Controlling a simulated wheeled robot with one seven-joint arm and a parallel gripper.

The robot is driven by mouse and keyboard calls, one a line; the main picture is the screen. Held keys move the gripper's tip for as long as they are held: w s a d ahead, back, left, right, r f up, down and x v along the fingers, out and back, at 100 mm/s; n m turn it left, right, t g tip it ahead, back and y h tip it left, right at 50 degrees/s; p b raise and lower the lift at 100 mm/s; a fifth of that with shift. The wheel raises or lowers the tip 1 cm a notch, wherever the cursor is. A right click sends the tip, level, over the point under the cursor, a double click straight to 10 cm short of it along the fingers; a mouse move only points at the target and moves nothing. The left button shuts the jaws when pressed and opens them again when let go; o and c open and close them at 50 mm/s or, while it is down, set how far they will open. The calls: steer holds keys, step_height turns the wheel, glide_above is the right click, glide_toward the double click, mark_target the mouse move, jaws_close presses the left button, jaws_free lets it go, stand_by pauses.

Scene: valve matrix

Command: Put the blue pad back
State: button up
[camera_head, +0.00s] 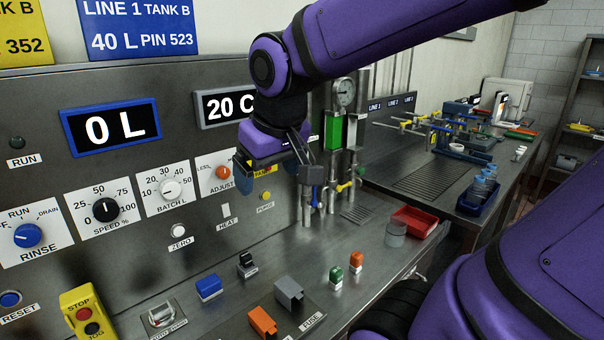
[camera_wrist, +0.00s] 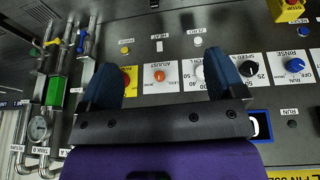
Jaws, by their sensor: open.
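A small blue block (camera_head: 208,287), which I take to be the blue pad, sits on the steel counter (camera_head: 345,275) below the control panel. It stands left of a black switch-like piece (camera_head: 247,264). I cannot make it out in the wrist view. My gripper (camera_head: 275,172) is in front of the panel near the ADJUST dial, above and to the right of the block and well apart from it. In the wrist view my gripper (camera_wrist: 163,75) has its two dark blue fingers spread, with nothing between them.
A grey block (camera_head: 289,293) and an orange block (camera_head: 262,321) stand by the FUSE label. Green (camera_head: 336,275) and orange-red (camera_head: 356,262) pieces and a red tray (camera_head: 414,222) are to the right. A yellow STOP box (camera_head: 82,312) is at left. Pipes with valves rise behind my gripper.

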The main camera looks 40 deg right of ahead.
steer(key=s+r+t, duration=0.1)
steer(key=s, duration=0.6)
steer(key=shift+s+d+r+y, duration=0.2)
steer(key=shift+d+r+y, duration=0.1)
stand_by(1.8)
